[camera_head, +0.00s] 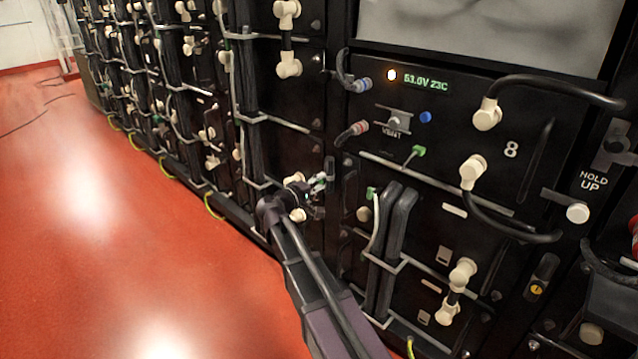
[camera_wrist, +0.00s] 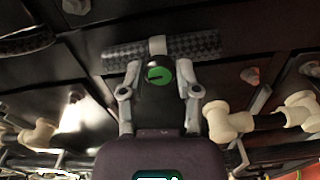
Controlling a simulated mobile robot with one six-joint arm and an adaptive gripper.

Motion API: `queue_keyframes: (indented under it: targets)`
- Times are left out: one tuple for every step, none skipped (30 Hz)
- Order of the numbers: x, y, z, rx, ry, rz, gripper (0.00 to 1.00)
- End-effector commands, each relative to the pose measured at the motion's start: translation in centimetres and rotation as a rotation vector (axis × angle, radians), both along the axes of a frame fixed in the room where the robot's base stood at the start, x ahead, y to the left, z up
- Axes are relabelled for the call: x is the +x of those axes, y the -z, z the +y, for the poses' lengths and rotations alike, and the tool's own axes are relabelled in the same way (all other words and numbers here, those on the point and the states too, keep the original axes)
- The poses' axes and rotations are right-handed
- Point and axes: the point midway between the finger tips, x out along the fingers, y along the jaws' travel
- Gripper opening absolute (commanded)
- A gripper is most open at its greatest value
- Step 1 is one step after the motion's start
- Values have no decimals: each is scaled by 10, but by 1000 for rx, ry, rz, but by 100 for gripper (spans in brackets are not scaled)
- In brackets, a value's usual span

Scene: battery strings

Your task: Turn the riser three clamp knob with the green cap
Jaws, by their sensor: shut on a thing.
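My gripper (camera_head: 322,186) reaches the front of the black battery rack in the head view. In the wrist view my gripper (camera_wrist: 159,78) has one finger on each side of a dark knob with a round green cap (camera_wrist: 160,74), and it is shut on it. The cap carries a dark mark. Behind the knob a dark braided cable bundle (camera_wrist: 200,45) runs across, with a pale band (camera_wrist: 157,45) at its middle. In the head view the held knob is mostly hidden by my gripper; only a little green shows there.
Cream cable connectors (camera_wrist: 228,121) stick out close to the right of my gripper. The red floor (camera_head: 100,240) is clear at left.

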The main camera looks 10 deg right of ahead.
Motion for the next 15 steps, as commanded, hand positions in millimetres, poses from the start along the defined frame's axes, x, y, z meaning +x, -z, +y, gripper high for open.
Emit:
queue_keyframes:
  targets:
    - [1, 0, -1, 11, 1, -17, 0]
    - [1, 0, -1, 18, 1, -26, 0]
    - [1, 0, -1, 26, 1, -38, 0]
    - [1, 0, -1, 30, 1, -45, 0]
    - [1, 0, -1, 35, 1, -51, 0]
    - [1, 0, -1, 40, 1, -59, 0]
    - [1, 0, -1, 43, 1, -62, 0]
    - [1, 0, -1, 45, 1, -65, 0]
    - [1, 0, -1, 47, 1, -68, 0]
    - [1, 0, -1, 48, 1, -69, 0]
    - [1, 0, -1, 49, 1, -71, 0]
    - [1, 0, -1, 50, 1, -72, 0]
    - [1, 0, -1, 50, 1, -72, 0]
    - [1, 0, -1, 50, 1, -72, 0]
    - [1, 0, -1, 50, 1, -72, 0]
